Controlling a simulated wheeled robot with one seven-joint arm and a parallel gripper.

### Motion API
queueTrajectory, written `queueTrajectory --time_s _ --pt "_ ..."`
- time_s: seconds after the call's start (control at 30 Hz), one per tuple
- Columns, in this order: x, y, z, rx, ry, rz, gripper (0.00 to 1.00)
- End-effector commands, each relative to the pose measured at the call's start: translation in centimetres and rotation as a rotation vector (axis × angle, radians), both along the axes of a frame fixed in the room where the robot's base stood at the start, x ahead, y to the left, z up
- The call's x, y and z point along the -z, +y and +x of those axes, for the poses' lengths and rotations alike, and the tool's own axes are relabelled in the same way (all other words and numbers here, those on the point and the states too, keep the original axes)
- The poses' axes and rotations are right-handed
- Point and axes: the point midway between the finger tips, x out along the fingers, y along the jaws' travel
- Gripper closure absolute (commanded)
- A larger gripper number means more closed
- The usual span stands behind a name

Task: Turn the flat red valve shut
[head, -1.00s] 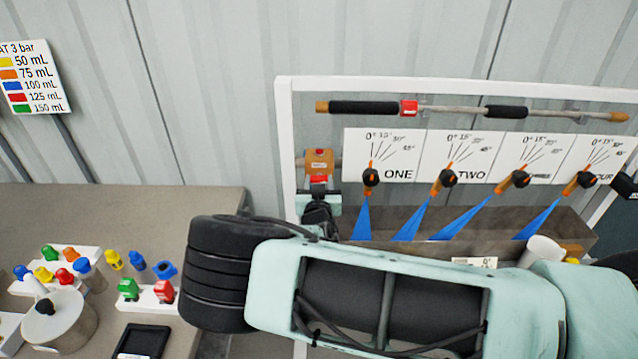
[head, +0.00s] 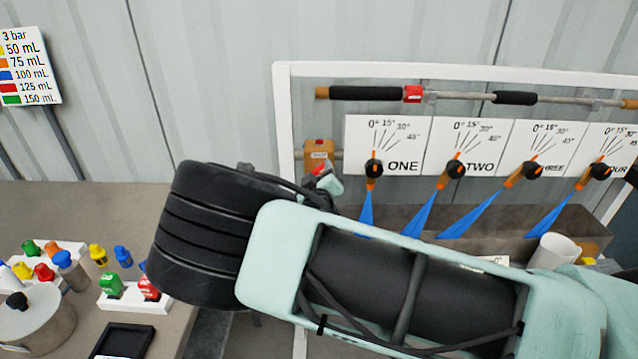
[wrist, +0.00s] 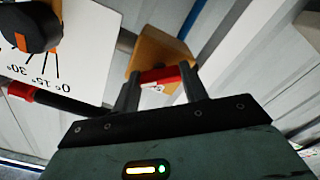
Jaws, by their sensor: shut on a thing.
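The flat red valve handle (wrist: 160,75) sits on an orange-brown valve block (wrist: 158,50) in the wrist view. My gripper (wrist: 162,82) has one finger at each end of the handle and is shut on it. In the head view the valve block (head: 318,150) is at the frame's left post, with a bit of the red handle (head: 320,168) showing below its front. My gripper (head: 327,181) is tilted there, and my arm partly hides it. The fingertips' exact contact is hard to see in the head view.
Orange-handled dials (head: 373,168) on white angle cards stand right of the valve, with blue sprays below into a trough (head: 590,230). A pipe with black sleeves (head: 365,93) runs above. The bench at left holds coloured nozzles (head: 110,284) and a pot (head: 35,325).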

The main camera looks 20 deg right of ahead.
Motion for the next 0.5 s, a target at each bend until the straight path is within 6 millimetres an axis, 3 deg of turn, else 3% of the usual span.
queueTrajectory --time_s 0.5 --pt "0.27 0.15 -0.04 -0.003 0.153 -0.467 0.79"
